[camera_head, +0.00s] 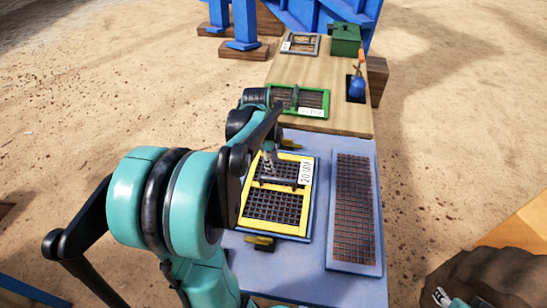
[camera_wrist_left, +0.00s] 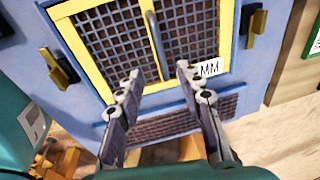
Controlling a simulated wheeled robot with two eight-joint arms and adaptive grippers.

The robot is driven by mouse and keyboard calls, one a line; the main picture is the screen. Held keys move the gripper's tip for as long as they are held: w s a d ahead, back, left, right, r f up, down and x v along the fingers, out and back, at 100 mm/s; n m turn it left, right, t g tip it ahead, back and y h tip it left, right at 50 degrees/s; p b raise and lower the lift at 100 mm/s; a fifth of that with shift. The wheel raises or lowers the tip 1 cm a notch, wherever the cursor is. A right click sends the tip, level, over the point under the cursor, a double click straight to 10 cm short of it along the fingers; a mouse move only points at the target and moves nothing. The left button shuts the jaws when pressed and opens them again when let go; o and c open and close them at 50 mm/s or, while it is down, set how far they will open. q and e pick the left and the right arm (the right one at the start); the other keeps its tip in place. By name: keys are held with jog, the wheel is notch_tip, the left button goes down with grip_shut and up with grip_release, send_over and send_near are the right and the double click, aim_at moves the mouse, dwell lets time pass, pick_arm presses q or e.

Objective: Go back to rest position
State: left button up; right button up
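My left gripper (camera_head: 268,163) hangs over the yellow-framed screen (camera_head: 275,226) on the blue-grey table. In the left wrist view its two fingers (camera_wrist_left: 160,72) are spread apart with nothing between them. The yellow screen (camera_wrist_left: 103,81) there has dark mesh, a grey bar handle (camera_wrist_left: 153,38) and a white label ending in "MM". The fingertips appear near the frame's edge; I cannot tell whether they touch it. In the head view my left arm covers part of the screen's left side.
A rusty mesh panel (camera_head: 355,206) lies right of the yellow screen. Yellow clamps (camera_head: 260,242) flank the yellow screen. Sandy ground surrounds the tables.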

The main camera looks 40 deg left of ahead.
pick_arm(q)
jog(key=s+d+r+n+t, duration=0.1)
jog(key=s+d+n, duration=0.2)
jog(key=d, duration=0.4)
jog(key=s+d+r+n+t, duration=0.1)
jog(key=s+d+n+t, duration=0.1)
jog(key=d+n, duration=0.3)
jog(key=s+d+r+n+t, duration=0.1)
jog(key=s+d+n+t, duration=0.1)
jog(key=d, duration=0.7)
jog(key=shift+s+d+n+y, duration=0.3)
jog(key=shift+s+n, duration=0.5)
jog(key=shift+n, duration=0.4)
jog(key=shift+r, duration=0.1)
